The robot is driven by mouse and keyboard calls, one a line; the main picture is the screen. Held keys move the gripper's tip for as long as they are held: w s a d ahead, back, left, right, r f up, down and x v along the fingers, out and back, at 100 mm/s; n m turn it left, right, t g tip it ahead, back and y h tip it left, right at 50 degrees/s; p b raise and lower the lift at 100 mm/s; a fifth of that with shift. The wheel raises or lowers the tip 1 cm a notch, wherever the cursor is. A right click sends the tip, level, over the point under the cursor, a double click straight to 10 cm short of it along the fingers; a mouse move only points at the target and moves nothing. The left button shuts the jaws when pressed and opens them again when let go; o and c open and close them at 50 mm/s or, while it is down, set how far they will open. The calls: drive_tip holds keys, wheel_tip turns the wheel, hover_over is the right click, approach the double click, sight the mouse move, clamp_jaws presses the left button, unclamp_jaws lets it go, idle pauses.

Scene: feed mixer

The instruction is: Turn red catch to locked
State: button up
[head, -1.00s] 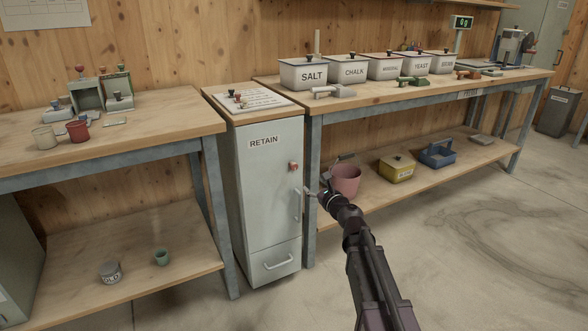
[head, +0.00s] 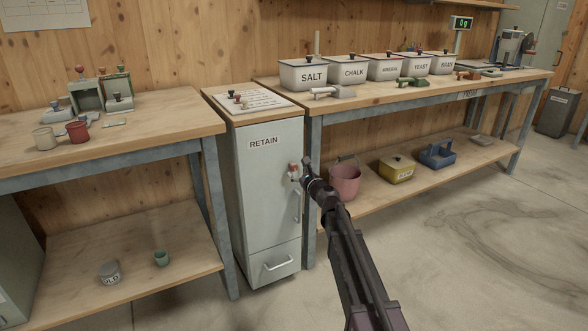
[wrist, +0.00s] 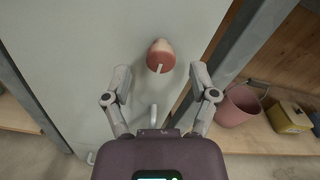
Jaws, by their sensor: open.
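The red catch (head: 293,168) is a small round knob on the front of the grey cabinet labelled RETAIN (head: 262,190), above its vertical handle. In the wrist view the catch (wrist: 160,56) shows a pale line on its face, running almost straight up and down with a slight tilt. My gripper (head: 300,175) is close in front of the cabinet door, at the catch's right and slightly below it in the head view. In the wrist view my gripper (wrist: 158,72) is open, its two fingers apart on either side of the catch. I cannot see either finger touching it.
The bench leg (head: 313,190) stands just right of the cabinet. A pink bucket (head: 345,181), a yellow box (head: 397,168) and a blue carrier (head: 437,154) sit on the lower shelf. The door's vertical handle (head: 297,205) is below the catch. The floor in front is clear.

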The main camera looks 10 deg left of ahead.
sight(291, 164)
drive_tip(key=shift+x, duration=1.45)
drive_tip(key=shift+a, duration=0.1)
clamp_jaws()
